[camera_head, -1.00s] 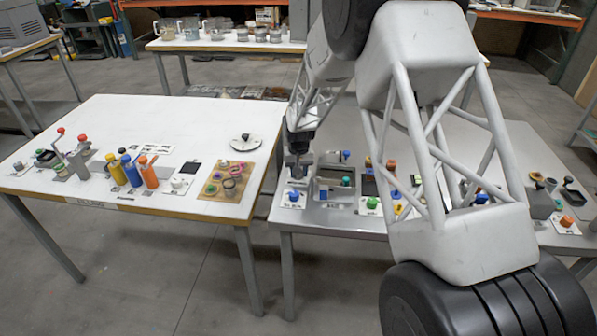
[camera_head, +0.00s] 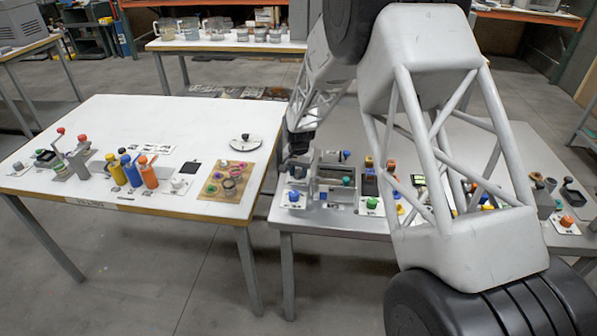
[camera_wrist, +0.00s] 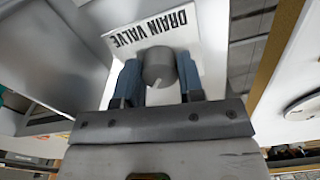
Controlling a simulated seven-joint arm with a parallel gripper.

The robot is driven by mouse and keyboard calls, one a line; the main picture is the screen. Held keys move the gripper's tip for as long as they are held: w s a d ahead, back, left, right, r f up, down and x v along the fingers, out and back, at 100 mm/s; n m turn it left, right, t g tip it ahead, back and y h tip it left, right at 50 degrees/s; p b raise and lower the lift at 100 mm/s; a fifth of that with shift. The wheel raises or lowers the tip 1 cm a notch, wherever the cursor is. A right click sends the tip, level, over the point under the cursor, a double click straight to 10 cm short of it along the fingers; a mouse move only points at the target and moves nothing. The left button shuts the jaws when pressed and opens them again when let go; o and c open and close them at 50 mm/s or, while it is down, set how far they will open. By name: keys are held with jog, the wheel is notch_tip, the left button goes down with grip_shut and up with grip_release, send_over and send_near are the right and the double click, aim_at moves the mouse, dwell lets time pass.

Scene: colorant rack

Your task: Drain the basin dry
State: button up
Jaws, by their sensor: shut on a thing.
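The drain valve's round grey knob (camera_wrist: 158,64) sits beside its black-on-white "DRAIN VALVE" label (camera_wrist: 151,27) in the wrist view. My gripper (camera_wrist: 158,79) is shut on the knob, with one blue-grey finger on each side. In the head view my gripper (camera_head: 299,166) is at the left part of the metal table, close to the grey basin (camera_head: 336,196). The basin's inside is too small and partly covered, so I cannot tell whether liquid is in it.
A blue knob (camera_head: 294,196) and a green knob (camera_head: 372,203) stand near the front edge. More coloured knobs crowd the table to the right, partly behind my arm. A white table (camera_head: 190,115) with bottles stands to the left, across a gap.

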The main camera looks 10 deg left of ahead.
aim_at(299, 171)
jog(key=o, duration=0.9)
jog(key=shift+r, duration=0.15)
jog(key=shift+r, duration=3.75)
jog(key=shift+d+r, duration=0.1)
